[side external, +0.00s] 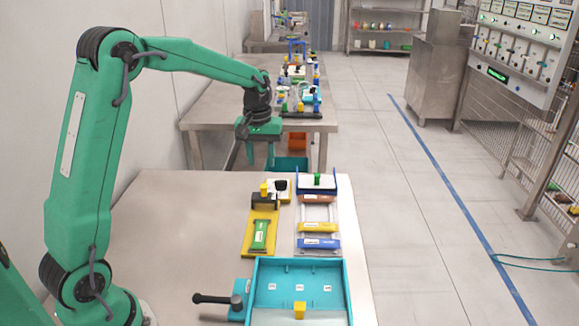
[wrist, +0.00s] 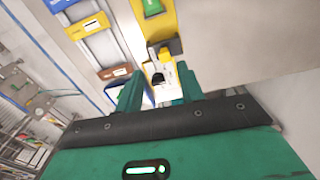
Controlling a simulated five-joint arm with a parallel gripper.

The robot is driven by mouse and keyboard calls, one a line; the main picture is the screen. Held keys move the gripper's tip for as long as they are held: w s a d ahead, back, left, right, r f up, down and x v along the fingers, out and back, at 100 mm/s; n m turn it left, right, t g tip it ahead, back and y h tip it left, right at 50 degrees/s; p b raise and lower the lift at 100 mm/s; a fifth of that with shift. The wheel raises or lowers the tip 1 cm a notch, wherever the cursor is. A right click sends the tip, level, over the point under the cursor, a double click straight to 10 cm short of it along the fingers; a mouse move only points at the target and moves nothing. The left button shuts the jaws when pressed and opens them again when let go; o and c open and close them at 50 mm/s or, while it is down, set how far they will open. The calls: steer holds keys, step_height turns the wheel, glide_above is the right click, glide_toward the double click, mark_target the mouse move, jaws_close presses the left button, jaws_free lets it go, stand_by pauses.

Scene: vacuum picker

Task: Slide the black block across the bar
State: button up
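A dark, nearly black block (side external: 265,201) sits across the far end of a yellow base (side external: 251,244) on the near table. A yellow knob (side external: 264,189) shows at its top. The block (wrist: 173,46) also shows beyond my fingers in the wrist view. A white piece with a black knob (side external: 282,185) stands just behind it. That knob (wrist: 158,80) appears between my fingers in the wrist view. My gripper (side external: 252,158) hangs above and beyond these pieces, fingers down. Its fingers (wrist: 162,84) are apart, with nothing visibly held. I cannot tell which part is the bar.
A green block (side external: 260,234) lies on the yellow base. To its right is a railed fixture with brown, yellow and blue (side external: 319,243) crosspieces and a white-and-blue tray (side external: 330,184). A turquoise tray (side external: 346,279) stands in front. The table's left side (side external: 170,215) is clear.

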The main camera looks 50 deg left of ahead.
mark_target(264, 187)
steer(key=shift+n+g, duration=0.3)
steer(key=shift+n, duration=0.1)
steer(key=f, duration=0.1)
steer(key=w+a+f, duration=0.1)
steer(key=a+f, duration=0.1)
steer(key=shift+w, duration=0.4)
steer(key=shift+d+f, duration=0.1)
steer(key=shift+f, duration=0.05)
steer(key=shift+f, duration=3.8)
steer(key=shift+c, duration=0.5)
jaws_close()
